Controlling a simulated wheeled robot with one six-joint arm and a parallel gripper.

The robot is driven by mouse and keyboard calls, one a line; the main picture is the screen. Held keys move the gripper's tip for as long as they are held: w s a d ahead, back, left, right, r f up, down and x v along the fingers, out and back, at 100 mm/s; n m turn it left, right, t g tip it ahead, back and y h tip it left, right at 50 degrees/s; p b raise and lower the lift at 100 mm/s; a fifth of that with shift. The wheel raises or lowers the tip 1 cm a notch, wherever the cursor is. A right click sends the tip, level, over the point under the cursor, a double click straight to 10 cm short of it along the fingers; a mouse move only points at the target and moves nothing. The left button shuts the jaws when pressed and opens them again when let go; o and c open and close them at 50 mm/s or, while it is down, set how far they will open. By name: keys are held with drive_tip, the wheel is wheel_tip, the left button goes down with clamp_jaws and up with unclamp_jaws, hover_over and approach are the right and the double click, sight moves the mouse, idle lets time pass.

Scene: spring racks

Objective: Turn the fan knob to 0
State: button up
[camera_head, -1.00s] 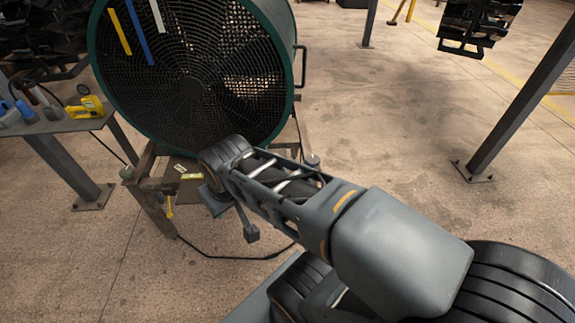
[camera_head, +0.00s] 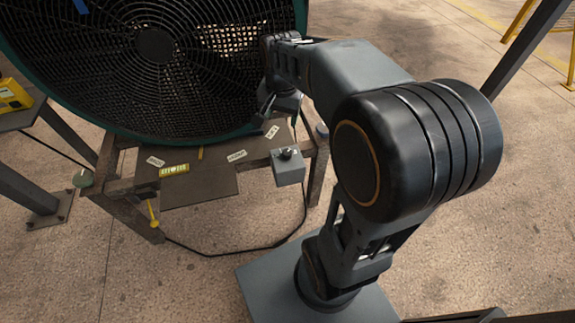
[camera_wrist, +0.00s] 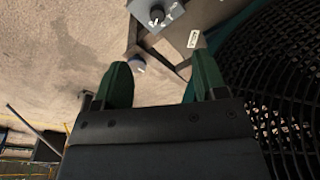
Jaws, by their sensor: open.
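The fan (camera_head: 190,60) is a large round drum with a black grille and green rim at the upper left of the head view. A small grey control box (camera_head: 289,172) sits at the front right of its stand, with a black fan knob (camera_head: 286,154) on top. The knob also shows at the top of the wrist view (camera_wrist: 157,14); its setting is too small to read. My gripper's green fingers (camera_wrist: 160,82) are apart and empty in the wrist view. In the head view my gripper (camera_head: 266,108) is near the grille, above and behind the box.
The fan stand (camera_head: 200,185) carries paper labels and a yellow level (camera_head: 174,169). A black cable (camera_head: 240,250) runs from the box along the floor. A side table with a yellow tool (camera_head: 14,95) is at the left. Floor at the right is open around posts.

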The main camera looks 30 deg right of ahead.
sight(287, 152)
drive_tip(key=w+d+f+m+b, duration=0.1)
drive_tip(key=f+b, duration=0.2)
drive_tip(key=f, duration=0.4)
drive_tip(key=w+d+f+m+g+b, duration=0.1)
drive_tip(key=w+d+f+m+b, duration=0.1)
drive_tip(key=f, duration=0.6)
drive_tip(key=w+d+f+m+b, duration=0.1)
drive_tip(key=w+f+b, duration=0.1)
drive_tip(key=f, duration=0.6)
drive_tip(key=shift+w+d+m+b, duration=0.1)
drive_tip(key=shift+d+m+b, duration=0.2)
drive_tip(key=shift+b, duration=0.5)
drive_tip(key=shift+c, duration=0.5)
drive_tip(key=c, duration=0.8)
